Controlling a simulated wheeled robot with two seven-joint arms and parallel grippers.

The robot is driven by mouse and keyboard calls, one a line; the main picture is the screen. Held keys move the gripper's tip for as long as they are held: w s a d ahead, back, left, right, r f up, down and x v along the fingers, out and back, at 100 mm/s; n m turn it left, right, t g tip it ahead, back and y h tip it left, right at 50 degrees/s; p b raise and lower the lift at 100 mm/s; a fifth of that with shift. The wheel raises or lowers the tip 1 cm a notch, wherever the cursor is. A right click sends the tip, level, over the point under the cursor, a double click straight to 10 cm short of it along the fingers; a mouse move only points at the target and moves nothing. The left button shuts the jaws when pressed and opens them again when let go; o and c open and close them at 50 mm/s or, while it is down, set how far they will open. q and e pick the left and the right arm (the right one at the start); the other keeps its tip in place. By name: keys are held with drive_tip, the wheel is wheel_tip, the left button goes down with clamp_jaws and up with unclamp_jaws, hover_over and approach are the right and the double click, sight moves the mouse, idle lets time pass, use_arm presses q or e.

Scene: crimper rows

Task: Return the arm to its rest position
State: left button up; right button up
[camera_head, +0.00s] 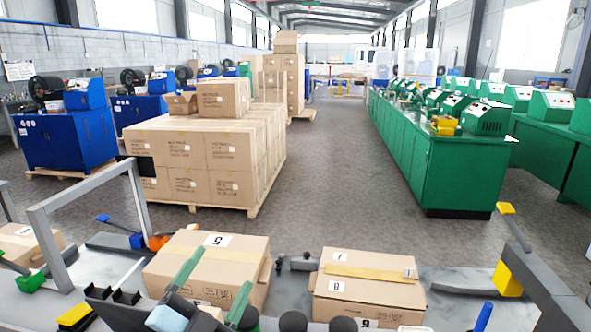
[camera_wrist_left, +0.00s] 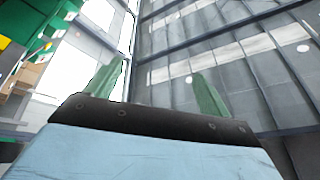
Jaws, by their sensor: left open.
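My left gripper (camera_head: 222,267) is at the bottom of the head view, over the front part of the carton marked 5 (camera_head: 215,245). Its two green fingers stand apart with nothing between them and point up and away from me. In the left wrist view the gripper (camera_wrist_left: 158,68) also shows both fingers spread and empty, against windows and the grey roof or wall structure. The fingers hide part of the carton; I cannot tell whether they touch it. My right gripper is not in view.
A second carton (camera_head: 365,283) stands to the right on the grey worktop (camera_head: 450,305). A grey frame (camera_head: 90,190) rises at left, and a dark lever arm with a yellow block (camera_head: 508,280) at right. Beyond are stacked cartons on a pallet (camera_head: 215,150), green benches (camera_head: 440,165) and open floor.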

use_arm(q)
drive_tip(key=s+a+f+n+g+y, duration=0.4)
drive_tip(key=a+f+n+y, duration=0.1)
drive_tip(key=f, duration=0.3)
drive_tip(key=s+a+f+n+g+y, duration=0.35)
drive_tip(key=a+f+n, duration=0.2)
drive_tip(key=f, duration=0.25)
drive_tip(key=s+f+n+g+h, duration=0.1)
drive_tip(key=s+f+g, duration=0.4)
drive_tip(key=s, duration=0.4)
drive_tip(key=s+f+n+g, duration=0.1)
drive_tip(key=s+f+g, duration=0.35)
drive_tip(key=s, duration=0.35)
wheel_tip(320, 180, down, 23)
drive_tip(key=s+g, duration=0.1)
drive_tip(key=s+a+f, duration=0.2)
drive_tip(key=s+f, duration=0.6)
drive_tip(key=s+a+f+m+g, duration=0.1)
drive_tip(key=s+a+f, duration=0.1)
drive_tip(key=s+f, duration=0.6)
drive_tip(key=shift+a, duration=0.35)
drive_tip(key=shift+y, duration=0.25)
